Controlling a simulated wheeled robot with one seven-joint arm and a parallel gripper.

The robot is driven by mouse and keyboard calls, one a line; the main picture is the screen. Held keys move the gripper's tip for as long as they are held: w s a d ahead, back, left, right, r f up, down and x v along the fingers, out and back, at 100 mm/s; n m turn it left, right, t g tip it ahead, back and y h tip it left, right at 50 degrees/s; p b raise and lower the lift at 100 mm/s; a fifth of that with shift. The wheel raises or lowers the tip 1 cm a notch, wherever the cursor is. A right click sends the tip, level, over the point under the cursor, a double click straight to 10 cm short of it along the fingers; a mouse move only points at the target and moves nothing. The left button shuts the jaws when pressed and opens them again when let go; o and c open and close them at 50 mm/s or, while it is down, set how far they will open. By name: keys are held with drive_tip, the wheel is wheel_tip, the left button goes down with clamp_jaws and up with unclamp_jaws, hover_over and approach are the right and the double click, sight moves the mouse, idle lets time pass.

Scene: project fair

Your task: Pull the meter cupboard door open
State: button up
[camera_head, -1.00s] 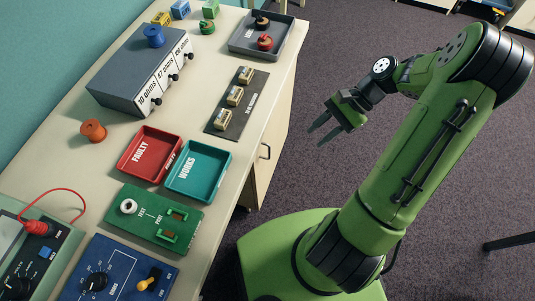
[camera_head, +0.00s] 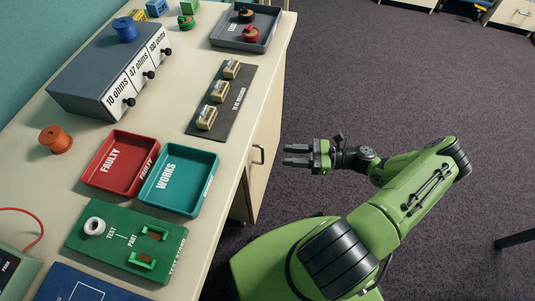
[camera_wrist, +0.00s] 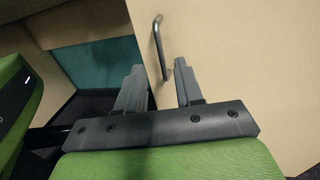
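The cupboard door (camera_head: 266,140) is a cream panel on the side of the bench, with a dark curved bar handle (camera_head: 259,154). It looks shut. In the wrist view the door (camera_wrist: 230,60) fills the right side, and its handle (camera_wrist: 160,47) stands upright just beyond my fingertips. My gripper (camera_head: 285,155) is open and empty, level with the handle and a short way to its right in the head view. In the wrist view my gripper (camera_wrist: 157,80) has its two fingers apart, with the handle's lower end showing between them. They look apart from it.
The bench top (camera_head: 225,75) carries a red FAULTY tray (camera_head: 107,180), a teal WORKS tray (camera_head: 190,207), a green test board (camera_head: 90,262) and a grey drawer box (camera_head: 85,85). The carpet (camera_head: 390,80) right of the bench is clear.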

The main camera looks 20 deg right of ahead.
drive_tip(key=b+x, duration=0.1)
drive_tip(key=x, duration=0.6)
drive_tip(key=shift+w, duration=0.1)
drive_tip(key=shift+c, duration=0.3)
clamp_jaws()
idle(0.8)
